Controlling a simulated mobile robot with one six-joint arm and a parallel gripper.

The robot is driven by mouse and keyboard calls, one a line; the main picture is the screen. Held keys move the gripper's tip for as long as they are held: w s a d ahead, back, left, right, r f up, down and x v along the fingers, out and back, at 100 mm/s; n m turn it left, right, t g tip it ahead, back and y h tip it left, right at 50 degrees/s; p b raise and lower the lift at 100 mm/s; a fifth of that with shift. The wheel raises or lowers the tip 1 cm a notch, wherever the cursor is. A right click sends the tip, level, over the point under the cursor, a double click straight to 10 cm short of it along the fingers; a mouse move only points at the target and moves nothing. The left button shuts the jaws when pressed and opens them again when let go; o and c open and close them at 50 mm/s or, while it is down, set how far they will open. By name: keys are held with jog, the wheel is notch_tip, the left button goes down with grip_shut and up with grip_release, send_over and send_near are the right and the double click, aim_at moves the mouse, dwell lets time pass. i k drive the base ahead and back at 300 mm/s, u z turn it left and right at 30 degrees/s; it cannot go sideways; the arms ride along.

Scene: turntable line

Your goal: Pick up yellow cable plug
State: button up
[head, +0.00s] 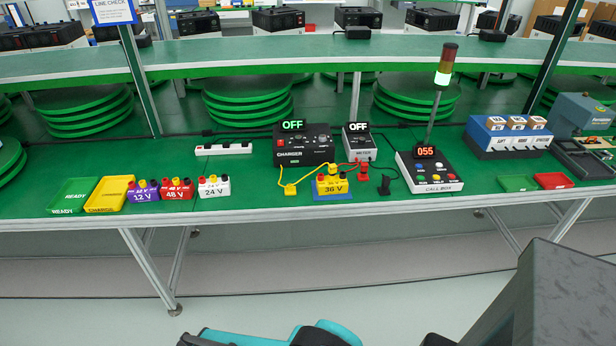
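The yellow cable plug (290,189) is a small yellow block lying on the green table, below the black charger (303,152) and left of the 36 V battery. A thin yellow cable loops near it below the charger. The yellow 36 V battery (331,188) sits on a blue pad, with yellow and dark knobs on top. No gripper fingers show in the head view. Teal and dark parts of my own body show at the bottom edge, and a large dark grey part fills the lower right. Nothing covers the yellow plug.
A red plug (363,173) and a black plug (384,187) stand right of the 36 V battery. The meter (359,142) is behind and the call box (430,172) to the right. The 24 V battery (214,188) is left of the plug, with bare table between.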

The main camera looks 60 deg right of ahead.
aim_at(332, 168)
jog(key=z, duration=0.85)
jog(key=k, duration=0.1)
jog(key=u, duration=1.3)
jog(key=i, duration=1)
jog(key=u, duration=1.55)
jog(key=k, duration=0.1)
jog(key=z, duration=3.15)
